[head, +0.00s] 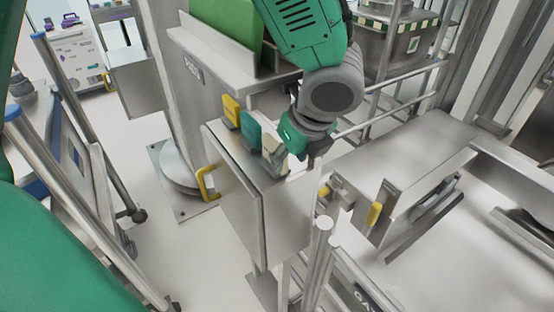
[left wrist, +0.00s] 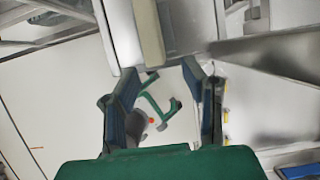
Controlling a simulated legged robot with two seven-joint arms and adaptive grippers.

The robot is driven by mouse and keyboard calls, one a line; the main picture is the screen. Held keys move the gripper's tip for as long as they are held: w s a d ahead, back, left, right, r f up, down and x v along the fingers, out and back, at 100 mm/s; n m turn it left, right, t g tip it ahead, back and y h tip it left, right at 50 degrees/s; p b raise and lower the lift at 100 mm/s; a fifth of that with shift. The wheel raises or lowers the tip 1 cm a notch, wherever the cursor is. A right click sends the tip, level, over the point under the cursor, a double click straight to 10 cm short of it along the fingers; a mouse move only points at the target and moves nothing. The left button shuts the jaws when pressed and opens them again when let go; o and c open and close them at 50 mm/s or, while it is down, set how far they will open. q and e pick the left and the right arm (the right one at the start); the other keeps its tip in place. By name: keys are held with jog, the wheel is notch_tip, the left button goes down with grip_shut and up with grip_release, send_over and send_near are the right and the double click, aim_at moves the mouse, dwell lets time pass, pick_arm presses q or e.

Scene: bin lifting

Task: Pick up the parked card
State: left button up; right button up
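Three cards stand upright in a row on top of a metal box: a yellow card (head: 231,110), a teal card (head: 251,130) and a cream card (head: 269,143). My left gripper (head: 284,160) is at the cream card's end of the row, close to that card and partly covering it. In the left wrist view, the left gripper (left wrist: 161,72) is open, its two fingers spread apart. A cream card (left wrist: 148,32) shows just beyond the fingertips, in line with the gap. Whether it touches a finger cannot be told. The task's card is not marked out. My right gripper is not in view.
The metal box (head: 235,195) has a yellow handle (head: 205,183) on its left side. A metal shelf with a green panel (head: 224,30) stands behind the cards. Metal rails (head: 395,95) and a steel bench (head: 420,150) lie to the right. Open floor shows at left.

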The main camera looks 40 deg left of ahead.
aim_at(285, 167)
pick_arm(q)
jog(key=x, duration=0.4)
jog(key=shift+a+f, duration=0.1)
jog(key=shift+a, duration=0.1)
jog(key=shift+d, duration=0.55)
grip_shut()
jog(key=shift+a, duration=0.35)
jog(key=shift+s, duration=0.1)
